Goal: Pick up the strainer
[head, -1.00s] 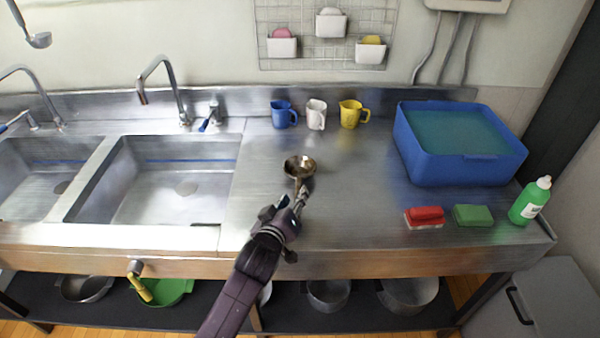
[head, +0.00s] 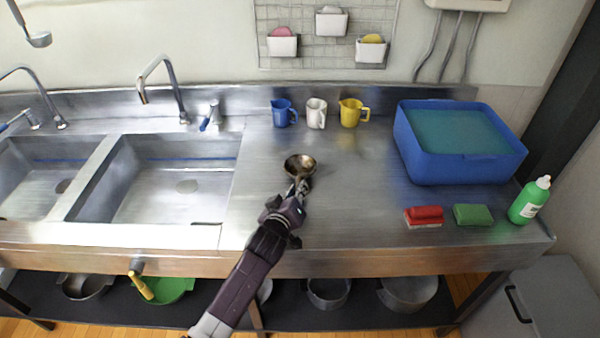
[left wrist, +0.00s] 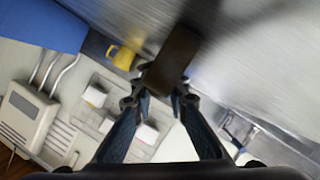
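The strainer (head: 300,164) is a bronze-brown bowl with a handle on the steel counter, right of the sinks. Its handle points toward the front edge and is mostly hidden by my left gripper (head: 298,190). That gripper reaches in from the front, just below the bowl. In the left wrist view a dark brown part of the strainer (left wrist: 174,58) lies at the fingertips of the left gripper (left wrist: 163,88) and fills the gap between them. Whether the fingers press on it cannot be told. My right gripper is not in view.
Blue, white and yellow cups (head: 350,113) stand at the back. A blue tub (head: 462,168), a red sponge (head: 425,214), a green sponge (head: 473,214) and a green bottle (head: 530,202) are at the right. The counter around the strainer is clear.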

